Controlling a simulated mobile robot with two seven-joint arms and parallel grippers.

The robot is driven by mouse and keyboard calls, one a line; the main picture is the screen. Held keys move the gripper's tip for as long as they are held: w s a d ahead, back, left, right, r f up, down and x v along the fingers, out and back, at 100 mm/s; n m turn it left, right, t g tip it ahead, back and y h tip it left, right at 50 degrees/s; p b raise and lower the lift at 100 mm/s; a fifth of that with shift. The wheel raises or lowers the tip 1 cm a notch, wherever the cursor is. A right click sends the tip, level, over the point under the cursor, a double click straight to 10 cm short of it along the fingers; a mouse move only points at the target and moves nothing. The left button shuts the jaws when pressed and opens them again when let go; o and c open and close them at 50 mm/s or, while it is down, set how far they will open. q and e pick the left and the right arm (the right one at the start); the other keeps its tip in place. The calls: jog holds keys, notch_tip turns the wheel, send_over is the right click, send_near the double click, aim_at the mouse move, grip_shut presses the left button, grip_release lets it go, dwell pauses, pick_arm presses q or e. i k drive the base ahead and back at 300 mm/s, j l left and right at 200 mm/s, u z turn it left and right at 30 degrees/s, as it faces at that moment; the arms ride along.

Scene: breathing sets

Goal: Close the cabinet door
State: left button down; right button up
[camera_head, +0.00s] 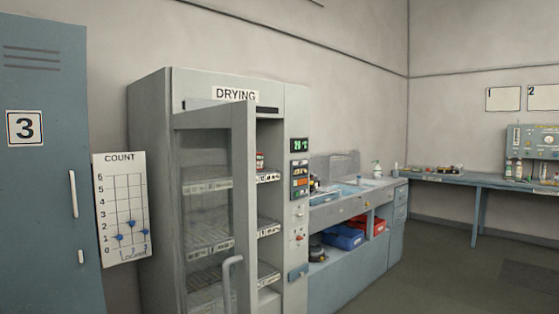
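A grey drying cabinet labelled "DRYING" (160,180) stands left of the middle against the wall. Its glass-panelled door (243,190) is partly open, swung out toward me, with a gap on its right side. The door's curved handle (228,285) shows low on the door near the bottom edge. Through the glass and the gap I see wire shelves (268,228) with white label strips and a small red-and-white item on the upper shelf. Neither of my grippers is in view.
A blue-grey locker marked 3 (40,170) stands at the left, with a count board (122,208) beside it. A workbench (350,205) with blue and red bins extends right of the cabinet. Open floor (450,270) lies at the lower right.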

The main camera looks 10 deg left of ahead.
aim_at(240, 116)
jog(key=i+z, duration=0.4)
jog(key=i, duration=0.15)
jog(key=i+j+z, duration=0.1)
jog(key=i+z, duration=0.35)
jog(key=i+l+u, duration=0.15)
jog(key=i, duration=0.25)
jog(key=i+l+u, duration=0.15)
jog(key=i, duration=0.2)
